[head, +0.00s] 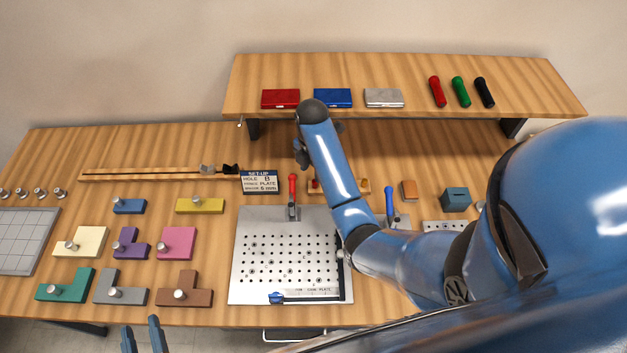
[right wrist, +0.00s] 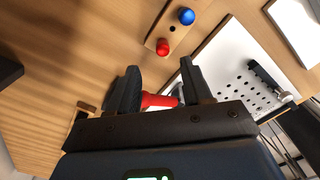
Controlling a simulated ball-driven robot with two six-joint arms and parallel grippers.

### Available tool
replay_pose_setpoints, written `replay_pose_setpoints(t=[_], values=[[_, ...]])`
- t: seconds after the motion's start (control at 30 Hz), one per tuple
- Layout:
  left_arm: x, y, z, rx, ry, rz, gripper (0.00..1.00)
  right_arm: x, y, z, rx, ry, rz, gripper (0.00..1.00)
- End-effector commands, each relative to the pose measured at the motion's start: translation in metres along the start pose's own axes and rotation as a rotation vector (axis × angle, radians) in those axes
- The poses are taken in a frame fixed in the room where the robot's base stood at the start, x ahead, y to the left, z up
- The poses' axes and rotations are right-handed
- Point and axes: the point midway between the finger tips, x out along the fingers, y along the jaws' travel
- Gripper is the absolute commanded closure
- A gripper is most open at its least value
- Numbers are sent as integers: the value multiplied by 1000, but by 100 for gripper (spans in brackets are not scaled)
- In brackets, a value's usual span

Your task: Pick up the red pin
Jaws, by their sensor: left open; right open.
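The red pin (right wrist: 163,47) shows as a round red knob in a small wooden block (right wrist: 155,38), beside a blue-knobbed pin (right wrist: 187,16). In the head view the red pin (head: 315,184) is a small red spot, with my right arm across the block. My right gripper (right wrist: 158,78) is open and empty, with the red pin beyond its fingertips. A red clamp handle (right wrist: 158,100) shows between the jaws, apart from the pin; I cannot tell whether they touch the handle. My left gripper (head: 142,338) is open and empty at the bottom left.
The perforated plate (head: 245,285) carries the red-handled clamp (head: 292,190). A set-up sign (head: 259,181) stands left of the clamp. A blue-handled clamp (head: 390,205) is to the right. The raised shelf (head: 350,72) holds boxes and markers. Coloured blocks with knobs cover the left bench.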

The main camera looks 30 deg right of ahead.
Motion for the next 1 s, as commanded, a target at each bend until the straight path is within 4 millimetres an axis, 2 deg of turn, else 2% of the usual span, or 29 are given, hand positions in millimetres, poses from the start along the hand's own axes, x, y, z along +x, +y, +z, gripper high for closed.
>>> replay_pose_setpoints(t=[0.23,0.5,0.83,0.87,1.0], values=[[0,0,-9,0,0,0,57,18,-3,3,1,1,-3,51],[0,0,-18,0,0,0,57,51,-5,6,-1,1,-1,51],[0,0,-18,0,0,0,57,58,-5,6,0,0,1,51],[0,0,-18,0,0,0,57,58,-5,6,0,0,1,52],[0,0,-18,0,0,0,57,58,-5,6,0,0,1,74]])
